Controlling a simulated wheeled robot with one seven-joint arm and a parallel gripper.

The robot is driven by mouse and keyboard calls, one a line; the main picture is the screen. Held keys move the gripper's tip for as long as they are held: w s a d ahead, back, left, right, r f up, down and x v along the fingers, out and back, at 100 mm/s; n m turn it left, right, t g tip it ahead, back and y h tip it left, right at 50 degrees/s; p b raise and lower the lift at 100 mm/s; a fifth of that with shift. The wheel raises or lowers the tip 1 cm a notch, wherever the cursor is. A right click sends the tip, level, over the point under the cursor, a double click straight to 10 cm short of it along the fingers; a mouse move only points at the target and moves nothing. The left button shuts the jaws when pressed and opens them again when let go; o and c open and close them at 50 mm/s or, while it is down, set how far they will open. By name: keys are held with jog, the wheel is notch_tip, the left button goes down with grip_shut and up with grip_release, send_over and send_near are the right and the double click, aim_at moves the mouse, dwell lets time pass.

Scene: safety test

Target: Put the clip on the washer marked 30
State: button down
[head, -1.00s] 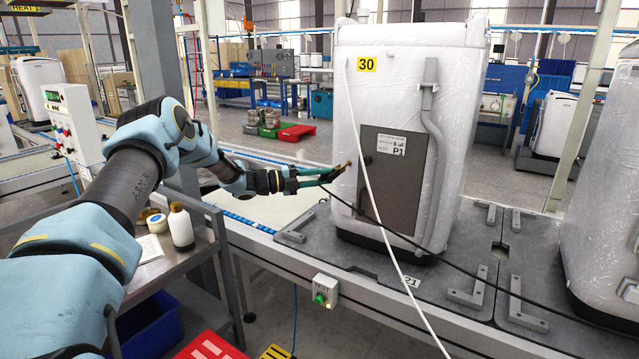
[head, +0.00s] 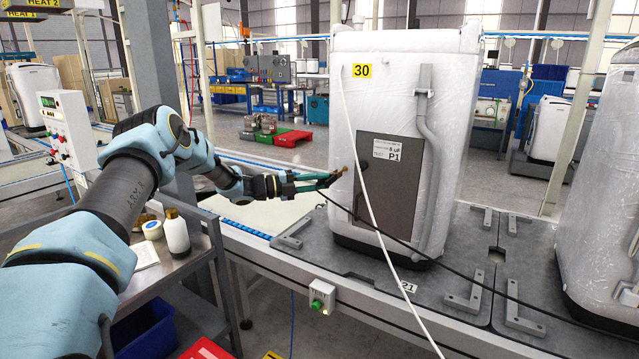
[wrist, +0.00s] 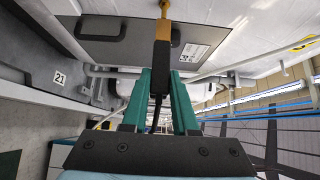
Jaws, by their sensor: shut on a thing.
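The washer marked 30 (head: 450,110) stands upright on the line in the head view, wrapped in clear film. A yellow label (head: 361,71) with 30 is at its upper left, and a dark grey panel (head: 385,195) is on its front. My gripper (head: 312,182), with green fingers, is at the panel's left and shut on the clip (head: 335,174). The wrist view shows the clip's black body (wrist: 161,75) between the fingers and its brass jaws pointing at the washer beside the panel. I cannot tell whether the jaws touch or grip anything there.
A black cable (head: 480,285) runs from the clip across the platform. A white hose (head: 375,215) hangs down the washer's front. A metal cart (head: 170,275) with a bottle (head: 176,233) stands below my arm. Another wrapped washer (head: 600,230) stands at right.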

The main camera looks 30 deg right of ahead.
jog(key=shift+w+d+b, duration=0.4)
jog(key=shift+d+b, duration=0.05)
jog(key=shift+d, duration=0.25)
jog(key=shift+w+d+b, duration=0.4)
jog(key=shift+d+b, duration=0.05)
jog(key=shift+d, duration=0.25)
dwell(1.0)
dwell(0.6)
jog(key=c, duration=0.6)
grip_release()
jog(key=b+v, duration=0.2)
jog(key=v, duration=0.8)
jog(key=shift+a, duration=0.3)
